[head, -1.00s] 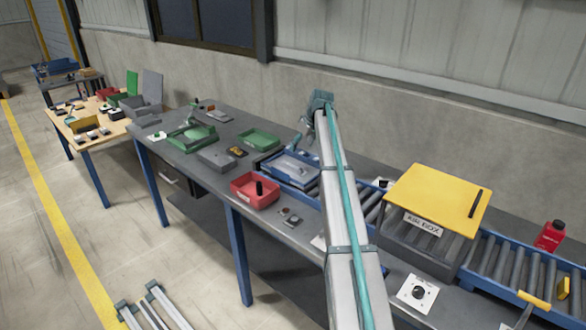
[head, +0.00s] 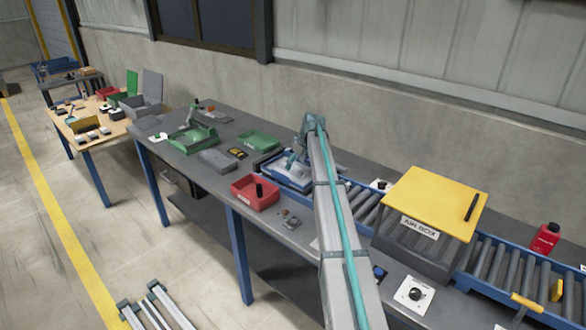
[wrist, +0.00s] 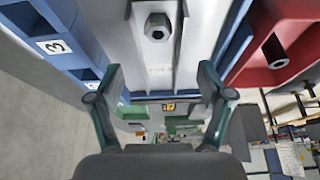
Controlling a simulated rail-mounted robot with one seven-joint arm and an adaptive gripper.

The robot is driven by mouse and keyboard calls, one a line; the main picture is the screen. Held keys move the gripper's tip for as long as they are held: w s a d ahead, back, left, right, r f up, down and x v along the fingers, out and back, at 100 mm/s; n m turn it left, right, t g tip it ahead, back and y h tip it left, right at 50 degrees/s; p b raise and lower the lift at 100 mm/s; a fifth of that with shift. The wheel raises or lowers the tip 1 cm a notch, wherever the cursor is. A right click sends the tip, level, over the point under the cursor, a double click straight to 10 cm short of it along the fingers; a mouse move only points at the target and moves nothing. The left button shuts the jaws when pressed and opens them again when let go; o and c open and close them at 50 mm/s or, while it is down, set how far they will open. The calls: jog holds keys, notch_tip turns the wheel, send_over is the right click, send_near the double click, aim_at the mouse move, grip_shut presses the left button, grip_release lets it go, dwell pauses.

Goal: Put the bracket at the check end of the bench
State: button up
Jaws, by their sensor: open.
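A pale grey part with a raised hex boss (wrist: 158,27), which looks like the bracket, lies in a blue tray (wrist: 236,48) in the wrist view. In the head view that blue tray (head: 272,176) stands on the bench beside the red bin, partly hidden by my arm. My gripper (head: 294,164) is low over the tray. In the wrist view my gripper (wrist: 161,75) is open, its teal fingers apart on either side of the grey part's near end. I cannot tell whether they touch it. Nothing is held.
The red bin (head: 242,196) with a black peg stands close beside the tray. Green trays (head: 258,141) and a grey block (head: 217,161) lie farther left. A roller conveyor (head: 500,266) and yellow-topped box (head: 432,197) are right. The bench front near the small parts (head: 291,222) is mostly clear.

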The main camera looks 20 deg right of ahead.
jog(key=shift+x, duration=1.2)
jog(key=c, duration=1.4)
jog(key=shift+r, duration=0.1)
jog(key=shift+c, duration=0.2)
